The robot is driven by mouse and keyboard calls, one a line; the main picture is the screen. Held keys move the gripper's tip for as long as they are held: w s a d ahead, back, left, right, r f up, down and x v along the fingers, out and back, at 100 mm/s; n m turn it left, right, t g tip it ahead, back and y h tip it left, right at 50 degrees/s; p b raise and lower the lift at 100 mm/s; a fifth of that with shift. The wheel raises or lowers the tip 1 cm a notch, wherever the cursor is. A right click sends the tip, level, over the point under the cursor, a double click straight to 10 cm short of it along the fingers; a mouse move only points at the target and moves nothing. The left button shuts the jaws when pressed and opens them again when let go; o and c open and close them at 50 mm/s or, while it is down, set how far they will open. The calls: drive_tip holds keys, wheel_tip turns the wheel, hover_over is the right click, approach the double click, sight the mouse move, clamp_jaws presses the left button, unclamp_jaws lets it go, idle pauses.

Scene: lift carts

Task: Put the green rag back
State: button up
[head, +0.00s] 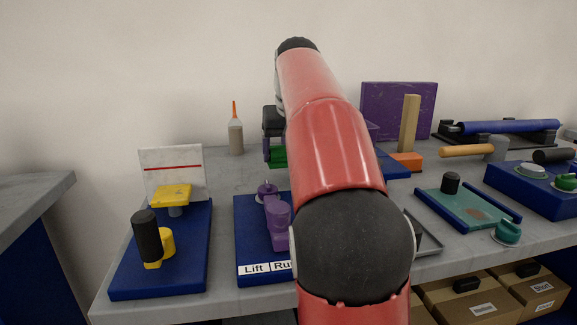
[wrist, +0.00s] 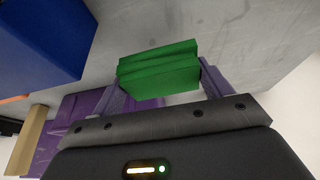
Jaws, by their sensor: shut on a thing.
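The green rag (wrist: 158,76) looks like a folded, thick green block in the wrist view. My gripper (wrist: 163,84) is shut on it, with one purple finger at each end. In the head view the rag (head: 278,157) shows partly, under my dark gripper (head: 273,152) and beside my red arm. The rag is above the grey table (head: 222,178); I cannot tell how far above. Its resting place cannot be made out, and my arm hides much of the table's middle.
A blue board (head: 251,220) labelled "Lift" and "Ru…" with a purple fixture (head: 277,220) lies in front of the gripper. A bottle (head: 235,135) with an orange tip stands behind left. A yellow fixture (head: 171,195) is left; a wooden post (head: 409,122) and purple panel (head: 398,95) are right.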

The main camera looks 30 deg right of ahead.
drive_tip(key=shift+f, duration=1.9)
drive_tip(key=shift+f, duration=0.15)
drive_tip(key=o, duration=0.9)
drive_tip(key=v, duration=0.8)
drive_tip(key=shift+a+f, duration=0.1)
drive_tip(key=shift+a, duration=0.15)
drive_tip(key=shift+a, duration=0.1)
